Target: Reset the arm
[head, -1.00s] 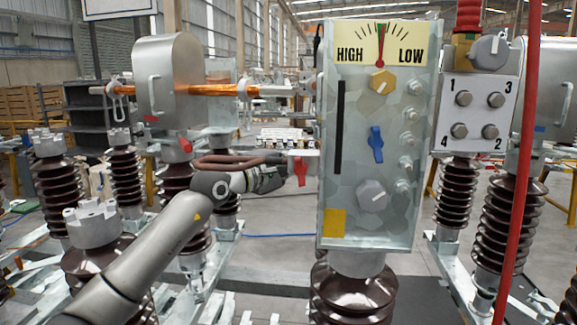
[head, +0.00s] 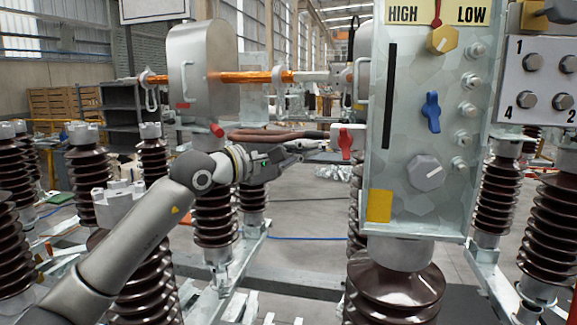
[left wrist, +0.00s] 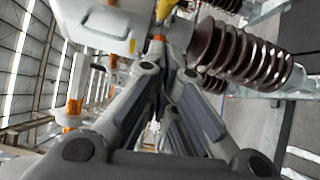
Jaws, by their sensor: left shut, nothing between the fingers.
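My left arm comes in from the lower left in the head view. Its gripper (head: 300,148) is shut and empty, pointing right in front of the brown-red horizontal bars. In the picture its tip is near the red handle (head: 346,141) beside the grey panel; I cannot tell the depth gap. The left wrist view shows the shut gripper's finger links (left wrist: 172,75) close together, with a ribbed brown insulator (left wrist: 238,52) to their right. My right gripper is not in view.
The grey panel (head: 400,110) has a yellow knob (head: 443,40), a blue handle (head: 431,112) and a grey knob (head: 426,172). A metal housing (head: 203,70) is behind the arm. Ribbed insulators (head: 17,175) stand on both sides. Some bare floor (head: 305,255) shows between the frames.

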